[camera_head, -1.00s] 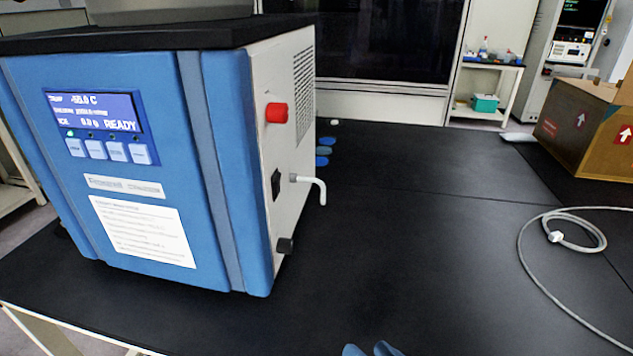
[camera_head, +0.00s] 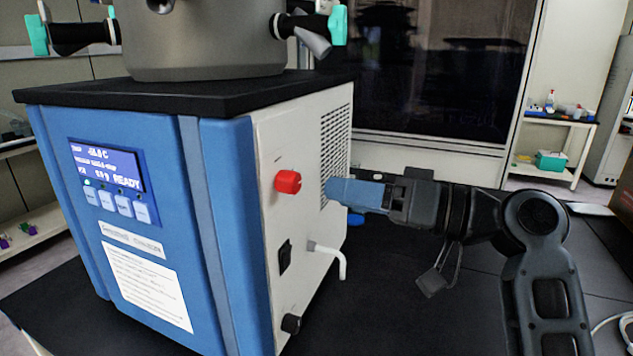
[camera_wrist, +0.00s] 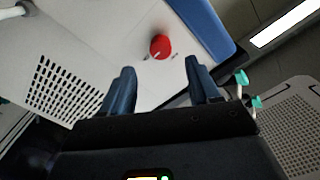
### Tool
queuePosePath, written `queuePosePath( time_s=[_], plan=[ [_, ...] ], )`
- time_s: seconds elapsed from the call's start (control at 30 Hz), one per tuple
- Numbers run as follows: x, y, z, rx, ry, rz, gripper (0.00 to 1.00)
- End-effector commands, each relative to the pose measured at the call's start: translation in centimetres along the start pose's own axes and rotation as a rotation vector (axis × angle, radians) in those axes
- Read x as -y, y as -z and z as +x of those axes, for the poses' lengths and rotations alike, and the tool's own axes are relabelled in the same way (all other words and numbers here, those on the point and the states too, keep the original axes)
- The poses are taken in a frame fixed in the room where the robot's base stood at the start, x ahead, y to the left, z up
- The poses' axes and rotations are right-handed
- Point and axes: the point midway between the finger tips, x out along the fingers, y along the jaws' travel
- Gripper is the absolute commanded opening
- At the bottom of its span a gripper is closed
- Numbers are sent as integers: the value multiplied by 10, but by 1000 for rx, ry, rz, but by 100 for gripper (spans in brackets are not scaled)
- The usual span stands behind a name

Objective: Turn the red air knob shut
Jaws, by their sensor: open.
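The red air knob (camera_head: 288,181) sticks out of the white side panel of the blue freeze dryer (camera_head: 164,230), high up and near the blue front edge. My gripper (camera_head: 332,190) is to the right of the knob in the head view, apart from it, with its fingers toward the panel. In the wrist view the red knob (camera_wrist: 160,46) lies ahead of and between the two open, empty blue fingers of my gripper (camera_wrist: 158,75). A pale line shows on the knob's face, with small marks on the panel beside it, too small to read.
Below the knob, the panel carries a black switch (camera_head: 285,256), a bent white spout (camera_head: 330,257) and a black knob (camera_head: 291,323). A grey vessel with teal-handled valves (camera_head: 337,25) stands on top. A vent grille (camera_head: 336,150) is behind my gripper's fingers.

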Motion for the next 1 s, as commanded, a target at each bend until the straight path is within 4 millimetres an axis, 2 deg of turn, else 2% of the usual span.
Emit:
queuePosePath(
  time_s=[0.17, 0.4, 0.53, 0.7, 0.93, 1.0],
  plan=[
    [2, 2, 16, 5, 6, 1, 61],
    [3, 2, 54, 4, 5, 0, 61],
    [2, 2, 68, 3, 5, 0, 61],
    [1, 1, 77, 2, 2, -1, 61],
    [1, 0, 78, 2, 2, -1, 61],
    [1, 0, 78, 2, 2, -1, 56]
  ],
)
